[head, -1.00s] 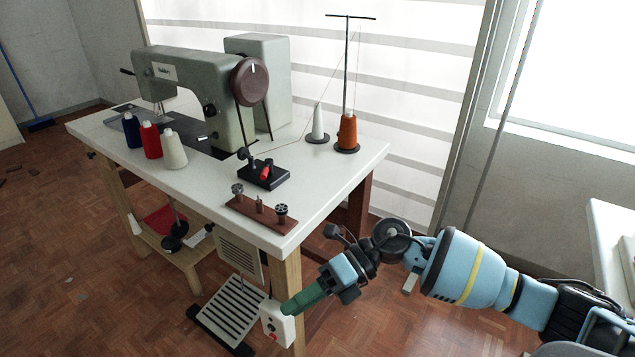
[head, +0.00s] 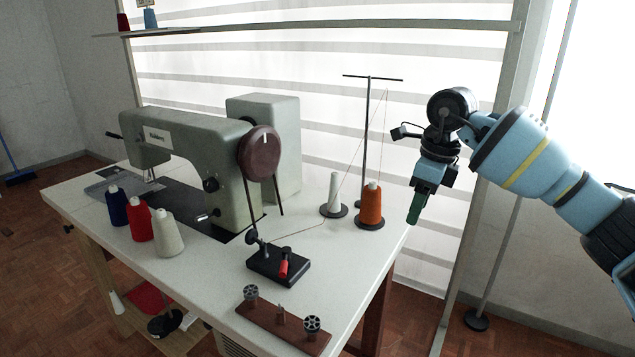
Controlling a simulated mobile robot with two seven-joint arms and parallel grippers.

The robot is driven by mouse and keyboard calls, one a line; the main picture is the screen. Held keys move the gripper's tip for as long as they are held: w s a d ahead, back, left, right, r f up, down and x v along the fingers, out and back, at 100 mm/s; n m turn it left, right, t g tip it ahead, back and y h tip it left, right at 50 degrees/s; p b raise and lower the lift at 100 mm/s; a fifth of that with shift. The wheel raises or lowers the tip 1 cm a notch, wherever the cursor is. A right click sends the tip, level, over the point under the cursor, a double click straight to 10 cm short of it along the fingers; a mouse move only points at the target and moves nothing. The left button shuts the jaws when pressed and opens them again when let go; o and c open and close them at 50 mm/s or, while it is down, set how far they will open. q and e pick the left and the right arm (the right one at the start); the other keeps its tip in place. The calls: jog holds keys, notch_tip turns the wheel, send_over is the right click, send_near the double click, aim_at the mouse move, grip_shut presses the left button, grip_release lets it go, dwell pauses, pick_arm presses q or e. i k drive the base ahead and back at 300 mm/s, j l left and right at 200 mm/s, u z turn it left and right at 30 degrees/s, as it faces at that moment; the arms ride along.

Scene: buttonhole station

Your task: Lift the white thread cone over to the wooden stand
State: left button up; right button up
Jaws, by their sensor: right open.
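A white thread cone (head: 334,195) stands upright on a black disc of the thread stand, at the back right of the sewing table. A cream-white cone (head: 167,235) stands at the table's front left, beside red and blue ones. The task does not say which white cone is meant. A low wooden stand (head: 180,343) seems to show below the table's front edge, mostly hidden by the tabletop. My right gripper (head: 417,214), with green fingers, points down just past the table's right edge, right of the orange cone. It is open and empty. My left gripper is out of view.
The orange cone (head: 371,205) and the upright thread-stand pole (head: 366,130) stand between my right gripper and the white cone. The sewing machine (head: 215,165), a black tension block (head: 278,265) and a brown bobbin rack (head: 283,322) occupy the table (head: 215,285).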

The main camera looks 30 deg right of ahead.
aim_at(335, 185)
jog(key=i, duration=0.9)
